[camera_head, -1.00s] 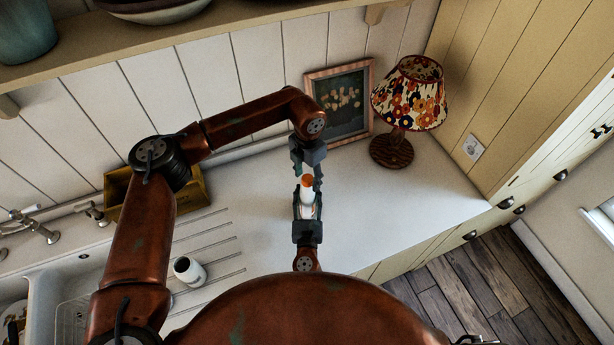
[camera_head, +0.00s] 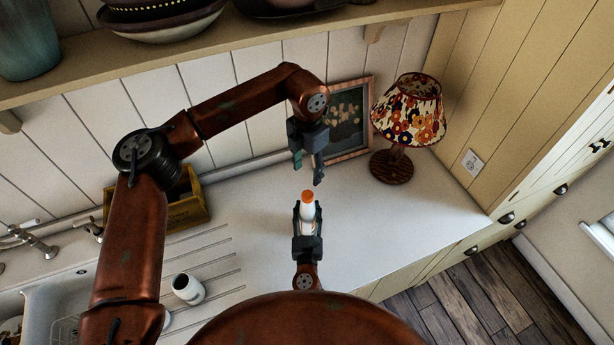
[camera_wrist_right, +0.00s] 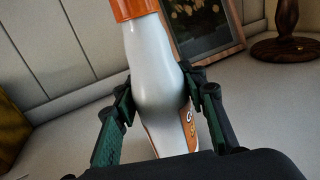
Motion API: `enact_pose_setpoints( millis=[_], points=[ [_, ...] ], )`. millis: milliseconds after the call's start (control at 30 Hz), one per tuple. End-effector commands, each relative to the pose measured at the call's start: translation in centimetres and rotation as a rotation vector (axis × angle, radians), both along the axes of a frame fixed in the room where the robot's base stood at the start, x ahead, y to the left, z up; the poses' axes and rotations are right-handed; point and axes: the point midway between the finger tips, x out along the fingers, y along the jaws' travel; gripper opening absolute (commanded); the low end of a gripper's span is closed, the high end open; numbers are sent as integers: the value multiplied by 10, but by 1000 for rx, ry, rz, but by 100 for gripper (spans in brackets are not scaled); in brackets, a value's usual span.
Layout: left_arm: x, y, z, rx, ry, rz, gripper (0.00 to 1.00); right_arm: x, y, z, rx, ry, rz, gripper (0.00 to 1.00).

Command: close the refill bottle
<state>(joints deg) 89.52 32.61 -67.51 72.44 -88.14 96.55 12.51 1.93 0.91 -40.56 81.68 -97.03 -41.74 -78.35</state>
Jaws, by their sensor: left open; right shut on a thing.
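The refill bottle (camera_head: 307,212) is white with an orange cap (camera_head: 308,196) on its top. My right gripper (camera_head: 307,220) is shut around its body and holds it roughly upright over the counter. In the right wrist view the bottle (camera_wrist_right: 155,75) stands between the two fingers, with the orange cap (camera_wrist_right: 133,8) cut off by the top edge. Whether the cap is fully tight cannot be told. My left gripper (camera_head: 308,170) is open and empty, above and behind the cap, apart from it.
A second white container (camera_head: 188,289) stands at the left by the draining grooves. A wooden box (camera_head: 187,212), a framed picture (camera_head: 350,118) and a floral lamp (camera_head: 410,112) stand along the wall. The counter (camera_head: 430,212) right of the bottle is clear.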

Motion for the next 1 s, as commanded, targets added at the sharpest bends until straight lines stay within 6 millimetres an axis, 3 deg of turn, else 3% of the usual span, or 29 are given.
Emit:
enact_pose_setpoints(
  millis=[300, 333, 600, 1000],
  points=[
    [0, 0, 3, 0, 0, 0, 47, 0, 0, 1, 0, -2, 0, 0],
    [0, 0, 3, 0, 0, 0, 47, 0, 0, 1, 0, -2, 0, 40],
    [0, 0, 2, 0, 0, 0, 47, 0, 0, 0, 0, -1, 0, 59],
    [0, 0, 2, -1, 1, -1, 47, -9, 0, -1, 0, 1, 0, 59]
  ],
)
